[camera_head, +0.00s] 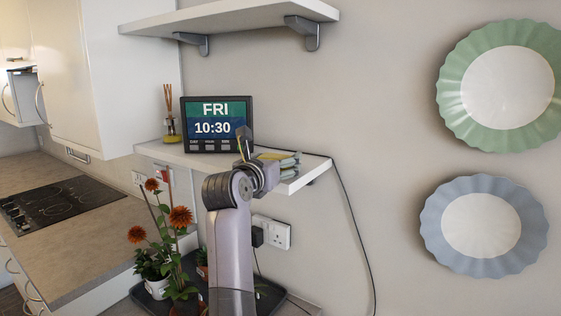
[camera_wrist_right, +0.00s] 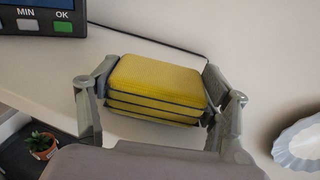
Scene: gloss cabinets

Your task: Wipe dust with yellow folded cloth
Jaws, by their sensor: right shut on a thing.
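The yellow folded cloth (camera_wrist_right: 157,86), a thick stack of layers with dark edges, sits between the fingers of my right gripper (camera_wrist_right: 160,72) in the right wrist view. The fingers press on its two sides. In the head view the cloth (camera_head: 274,156) shows only in part behind my right gripper (camera_head: 262,160), at the right end of the lower white shelf (camera_head: 312,171). I cannot tell whether the cloth touches the shelf. I cannot make out any dust on the shelf. My left gripper is not in view.
A digital clock (camera_head: 217,124) stands on the shelf just left of my gripper, with a reed diffuser (camera_head: 171,124) beyond it. A black cable (camera_head: 354,215) hangs off the right end. An upper shelf (camera_head: 230,16) is above. Potted orange flowers (camera_head: 180,216) stand below.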

